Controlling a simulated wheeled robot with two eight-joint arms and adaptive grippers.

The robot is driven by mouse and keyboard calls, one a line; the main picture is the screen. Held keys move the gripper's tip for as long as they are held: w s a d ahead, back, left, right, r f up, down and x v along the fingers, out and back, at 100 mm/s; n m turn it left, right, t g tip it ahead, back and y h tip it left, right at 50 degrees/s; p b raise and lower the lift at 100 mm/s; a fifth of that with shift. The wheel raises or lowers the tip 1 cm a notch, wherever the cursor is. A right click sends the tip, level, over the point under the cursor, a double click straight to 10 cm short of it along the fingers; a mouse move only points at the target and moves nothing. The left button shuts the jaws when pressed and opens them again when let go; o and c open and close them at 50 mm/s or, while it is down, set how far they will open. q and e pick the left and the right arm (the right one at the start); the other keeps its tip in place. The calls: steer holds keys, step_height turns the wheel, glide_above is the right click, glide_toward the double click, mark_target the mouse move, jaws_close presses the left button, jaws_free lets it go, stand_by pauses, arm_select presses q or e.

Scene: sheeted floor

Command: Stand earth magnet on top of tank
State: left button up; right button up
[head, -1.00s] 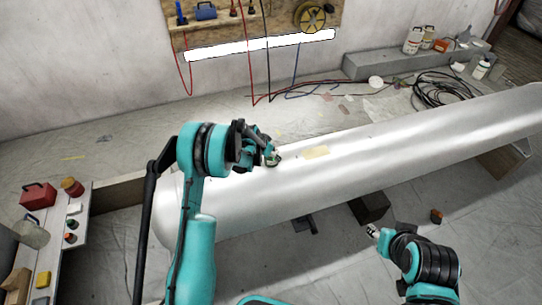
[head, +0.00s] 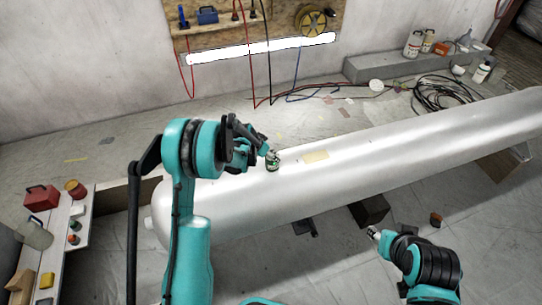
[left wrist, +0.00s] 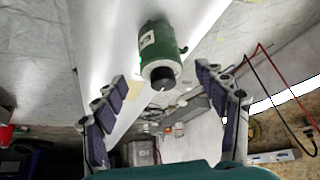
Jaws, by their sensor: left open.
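The earth magnet (head: 272,162) is a small green cylinder with a pale label and a dark knob. It stands on the upper surface of the long silver tank (head: 400,146). The left wrist view shows the magnet (left wrist: 160,52) on the tank, just beyond the fingertips and clear of both fingers. My left gripper (head: 262,150) is open and empty, right beside the magnet at its upper left; its spread fingers (left wrist: 170,90) show in the wrist view. My right gripper (head: 374,232) hangs in front of the tank, too small to read.
A tan patch (head: 315,157) lies on the tank right of the magnet. A bench (head: 58,240) with a red box and small items stands at the left. Cables (head: 440,92) lie on the floor behind the tank. A dark block (head: 370,211) sits at its front side.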

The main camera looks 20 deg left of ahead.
arm_select(q)
steer(key=s+d+r+n+y+p, duration=0.1)
steer(key=s+r, duration=0.8)
steer(key=r, duration=0.2)
steer(key=s+d+r+n, duration=0.1)
steer(key=s+d+r, duration=0.1)
steer(key=s+r, duration=0.7)
steer(key=s+d+r+n+t+y, duration=0.1)
steer(key=s+r+n, duration=0.1)
steer(key=s, duration=1.4)
steer(key=shift+r+t, duration=0.3)
steer(key=shift+r, duration=0.2)
